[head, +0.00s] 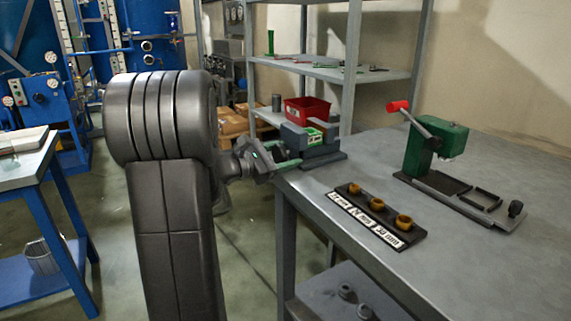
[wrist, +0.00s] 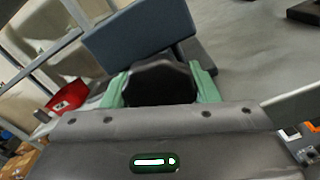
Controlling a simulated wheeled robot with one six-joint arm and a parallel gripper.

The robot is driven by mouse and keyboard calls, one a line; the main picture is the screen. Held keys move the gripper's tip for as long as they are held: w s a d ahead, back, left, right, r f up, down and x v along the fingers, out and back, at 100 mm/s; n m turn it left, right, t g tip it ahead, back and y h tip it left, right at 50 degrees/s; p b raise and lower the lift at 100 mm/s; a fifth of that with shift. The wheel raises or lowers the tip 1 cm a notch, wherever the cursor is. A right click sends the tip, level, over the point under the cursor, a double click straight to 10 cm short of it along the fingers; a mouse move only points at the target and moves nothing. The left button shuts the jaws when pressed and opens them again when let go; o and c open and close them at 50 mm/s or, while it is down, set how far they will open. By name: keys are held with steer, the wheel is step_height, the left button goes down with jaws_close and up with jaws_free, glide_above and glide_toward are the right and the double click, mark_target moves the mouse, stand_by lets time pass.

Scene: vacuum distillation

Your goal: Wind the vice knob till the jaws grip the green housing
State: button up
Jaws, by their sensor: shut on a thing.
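The vice (head: 326,158) stands at the left end of the grey workbench, with blue-grey jaws. The green housing (head: 314,138) sits between the jaws; I cannot tell whether both jaws touch it. My gripper (head: 283,166) reaches the vice from the left, at the bench edge. In the wrist view its green fingers (wrist: 160,88) are shut on the black vice knob (wrist: 160,80), one on each side. A blue-grey jaw block (wrist: 140,35) rises just beyond the knob. The housing is hidden in the wrist view, and the knob is hidden by my gripper in the head view.
On the workbench (head: 460,230), a labelled rack (head: 375,215) holds several brass rings in front of the vice. A green press (head: 436,145) with a red-tipped lever stands to the right. A red bin (head: 306,110) is behind the vice, by the metal shelves (head: 345,72).

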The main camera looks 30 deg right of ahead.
steer(key=shift+m+b, duration=0.6)
steer(key=shift+m, duration=0.1)
steer(key=shift+r, duration=0.1)
steer(key=shift+r, duration=0.15)
stand_by(0.7)
